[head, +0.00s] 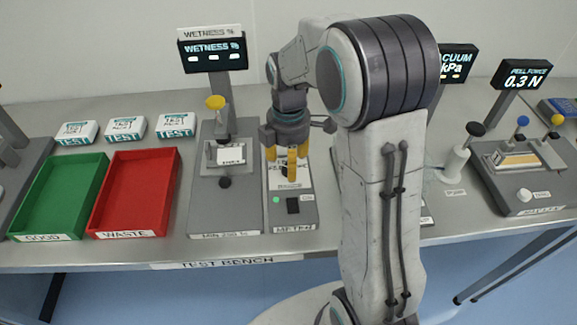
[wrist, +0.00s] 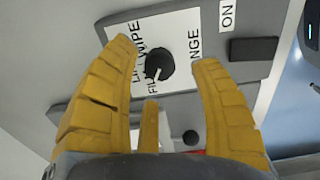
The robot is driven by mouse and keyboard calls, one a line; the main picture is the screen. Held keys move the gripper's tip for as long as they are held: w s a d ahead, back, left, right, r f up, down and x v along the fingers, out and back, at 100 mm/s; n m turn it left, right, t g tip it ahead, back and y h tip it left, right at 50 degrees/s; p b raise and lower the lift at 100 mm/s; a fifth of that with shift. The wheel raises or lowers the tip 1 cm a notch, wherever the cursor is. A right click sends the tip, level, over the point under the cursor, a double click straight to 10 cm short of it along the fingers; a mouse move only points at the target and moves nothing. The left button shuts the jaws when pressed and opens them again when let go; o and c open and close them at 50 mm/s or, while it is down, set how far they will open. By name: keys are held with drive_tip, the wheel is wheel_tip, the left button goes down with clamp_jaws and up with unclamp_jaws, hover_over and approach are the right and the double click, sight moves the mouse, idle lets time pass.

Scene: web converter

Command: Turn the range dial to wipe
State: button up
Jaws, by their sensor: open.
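The black range dial (wrist: 158,63) sits on a white label plate (wrist: 185,40) in the wrist view. Its white mark is on the side near the letters "FIL"; "WIPE" is printed along the plate's left part and "NGE" to the right. My gripper (wrist: 165,60) is open, with its yellow fingers on either side of the dial; contact cannot be told. In the head view my gripper (head: 287,160) points down over the grey meter unit (head: 304,222), and its fingers partly hide the dial.
The meter has a dark block (wrist: 254,49) beside "ON" and a green button (head: 276,200). A grey stand with a yellow knob (head: 215,102) is close on the left. Red (head: 170,175) and green (head: 95,180) trays lie further left.

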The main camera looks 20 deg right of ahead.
drive_tip(key=shift+f, duration=1.2)
clamp_jaws()
